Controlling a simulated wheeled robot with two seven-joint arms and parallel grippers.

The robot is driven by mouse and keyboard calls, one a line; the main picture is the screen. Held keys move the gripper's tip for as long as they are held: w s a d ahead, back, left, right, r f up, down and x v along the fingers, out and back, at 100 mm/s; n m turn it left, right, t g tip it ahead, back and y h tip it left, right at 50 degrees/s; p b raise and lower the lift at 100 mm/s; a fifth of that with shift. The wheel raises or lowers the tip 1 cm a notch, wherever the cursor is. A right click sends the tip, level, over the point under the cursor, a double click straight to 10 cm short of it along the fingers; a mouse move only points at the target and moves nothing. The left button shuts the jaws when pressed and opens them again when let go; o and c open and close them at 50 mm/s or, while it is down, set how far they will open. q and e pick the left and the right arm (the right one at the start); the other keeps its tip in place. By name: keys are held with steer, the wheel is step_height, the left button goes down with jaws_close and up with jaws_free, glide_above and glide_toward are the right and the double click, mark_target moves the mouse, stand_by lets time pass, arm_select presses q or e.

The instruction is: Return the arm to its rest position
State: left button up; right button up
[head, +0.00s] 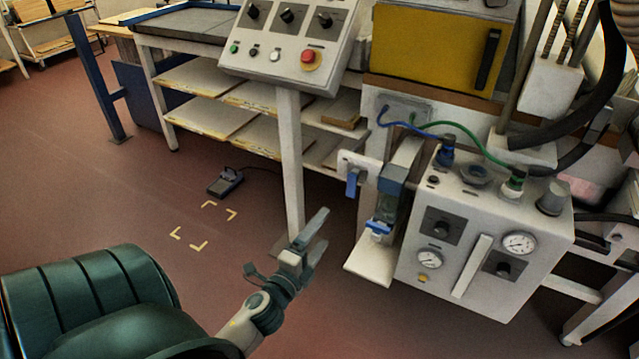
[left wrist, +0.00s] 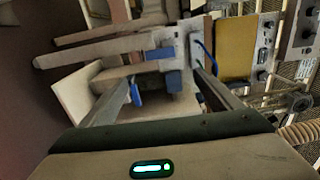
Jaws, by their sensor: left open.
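My left gripper (head: 312,240) is in the lower middle of the head view, raised over the floor, with its fingers apart and nothing between them. It is in front of and left of the white unit with blue levers, and appears apart from it. In the left wrist view the two fingers (left wrist: 165,95) spread wide, with a blue lever (left wrist: 136,92) showing beyond them. My right gripper is in neither view.
A control panel (head: 290,38) with a red button stands on a post (head: 290,150) behind the gripper. A gauge box (head: 480,235) is to the right. A foot pedal (head: 225,182) lies on the floor near yellow corner marks. Floor at left is open.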

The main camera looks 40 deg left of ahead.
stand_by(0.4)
arm_select(q)
steer(key=s+d+f+n+g+h+p, duration=0.1)
steer(key=s+d+f+n+g+p, duration=0.15)
steer(key=f, duration=0.55)
steer(key=s+d+f+n+g+h+p, duration=0.1)
steer(key=d+f+n+g, duration=0.1)
steer(key=d+f, duration=0.35)
steer(key=s+d+f+n+g+p, duration=0.1)
steer(key=s+f+n+g, duration=0.15)
steer(key=f, duration=0.65)
steer(key=s+d+f+n+g+h+p, duration=0.3)
steer(key=s+d+f+n+g, duration=0.2)
steer(key=s+d+f, duration=0.7)
steer(key=s+f+n, duration=0.1)
steer(key=s+f, duration=0.3)
steer(key=shift+d, duration=0.35)
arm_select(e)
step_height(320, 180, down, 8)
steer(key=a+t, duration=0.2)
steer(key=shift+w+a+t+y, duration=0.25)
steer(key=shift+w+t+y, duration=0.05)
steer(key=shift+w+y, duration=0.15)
